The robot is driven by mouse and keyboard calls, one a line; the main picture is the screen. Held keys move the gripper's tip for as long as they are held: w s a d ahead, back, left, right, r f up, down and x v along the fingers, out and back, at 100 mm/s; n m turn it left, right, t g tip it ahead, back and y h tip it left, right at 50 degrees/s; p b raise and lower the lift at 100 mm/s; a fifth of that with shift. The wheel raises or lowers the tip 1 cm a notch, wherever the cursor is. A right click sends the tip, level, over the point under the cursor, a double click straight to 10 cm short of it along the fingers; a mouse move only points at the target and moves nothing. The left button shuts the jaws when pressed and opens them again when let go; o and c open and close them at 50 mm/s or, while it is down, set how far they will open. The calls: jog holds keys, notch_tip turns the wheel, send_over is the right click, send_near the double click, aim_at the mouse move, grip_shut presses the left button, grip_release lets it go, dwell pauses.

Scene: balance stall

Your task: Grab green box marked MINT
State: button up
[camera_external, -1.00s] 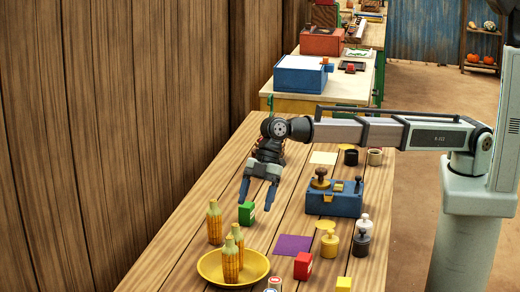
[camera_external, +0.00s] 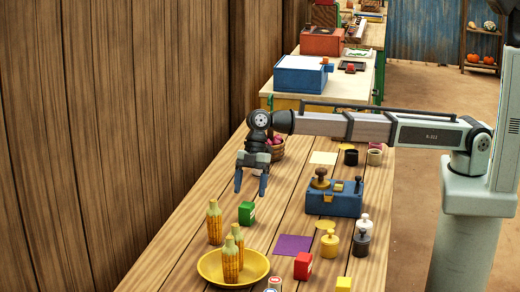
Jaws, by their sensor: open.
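The green box (camera_external: 247,213) stands on the wooden table, behind and to the right of the upright corn cob. A pale label shows on its right face, but the lettering is too small to read. My gripper (camera_external: 251,189) is open and empty, with its two blue-grey fingers pointing down. The fingertips are above the green box in the picture and apart from it. How far they are from it in depth is hard to tell.
Corn cobs (camera_external: 214,223) stand by and in a yellow dish (camera_external: 212,279). A blue balance box (camera_external: 334,198) stands right, with weights (camera_external: 361,243) nearby. A purple sheet (camera_external: 293,245) and a red box (camera_external: 303,266) lie in front. A basket (camera_external: 276,147) stands behind my gripper.

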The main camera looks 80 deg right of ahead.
aim_at(247, 204)
jog(key=shift+x, duration=3.65)
jog(key=shift+w+d, duration=0.1)
jog(key=shift+w, duration=0.05)
jog(key=shift+c, duration=0.3)
jog(key=c, duration=1)
jog(key=shift+r, duration=0.1)
